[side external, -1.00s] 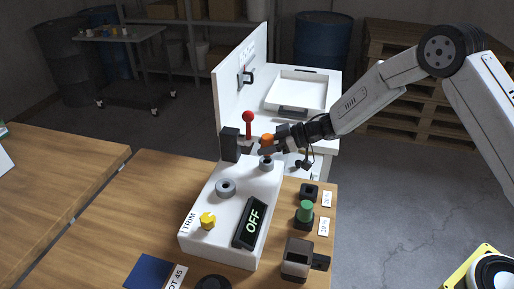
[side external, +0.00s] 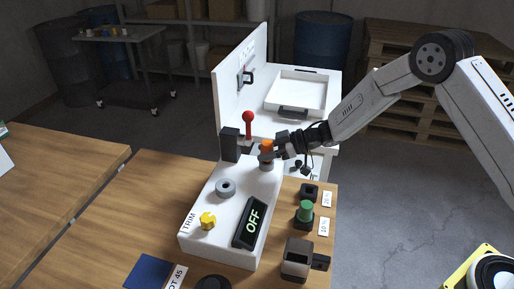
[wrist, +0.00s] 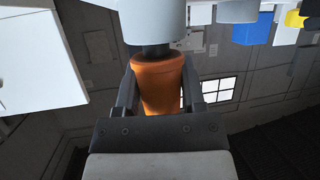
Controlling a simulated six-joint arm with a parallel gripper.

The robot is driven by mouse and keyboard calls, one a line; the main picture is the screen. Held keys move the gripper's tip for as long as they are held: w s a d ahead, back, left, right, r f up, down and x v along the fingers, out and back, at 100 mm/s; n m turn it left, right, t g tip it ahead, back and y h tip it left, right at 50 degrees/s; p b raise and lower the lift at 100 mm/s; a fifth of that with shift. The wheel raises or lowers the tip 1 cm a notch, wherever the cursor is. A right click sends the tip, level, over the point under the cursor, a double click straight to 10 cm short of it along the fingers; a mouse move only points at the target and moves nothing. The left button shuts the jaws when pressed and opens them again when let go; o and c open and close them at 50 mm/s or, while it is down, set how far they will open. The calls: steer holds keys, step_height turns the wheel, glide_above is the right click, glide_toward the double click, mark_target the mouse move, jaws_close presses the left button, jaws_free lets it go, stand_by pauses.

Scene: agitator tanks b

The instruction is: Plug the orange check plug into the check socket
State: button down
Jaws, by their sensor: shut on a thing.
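The orange check plug (side external: 267,147) is upright between the fingers of my gripper (side external: 269,153), which is shut on it. In the side view it is right above a short grey round socket (side external: 267,165) near the far end of the white panel. In the wrist view my gripper (wrist: 159,90) has a finger on each side of the orange body (wrist: 160,80). A dark neck of the plug meets the grey cylinder (wrist: 152,22). They look lined up; how far the tip is inside is hidden.
A red-knobbed lever (side external: 248,117) on a black block (side external: 230,145) stands close left of my gripper. The white panel (side external: 205,235) also bears a grey ring (side external: 226,187), a yellow knob (side external: 208,221) and an OFF display (side external: 250,222). A green plug (side external: 305,210) stands at right.

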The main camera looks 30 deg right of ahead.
steer(key=shift+f, duration=0.45)
steer(key=shift+c, duration=0.5)
jaws_free()
steer(key=shift+d, duration=0.1)
steer(key=v, duration=0.7)
steer(key=shift+s+d+r, duration=0.15)
steer(key=shift+s+d, duration=0.05)
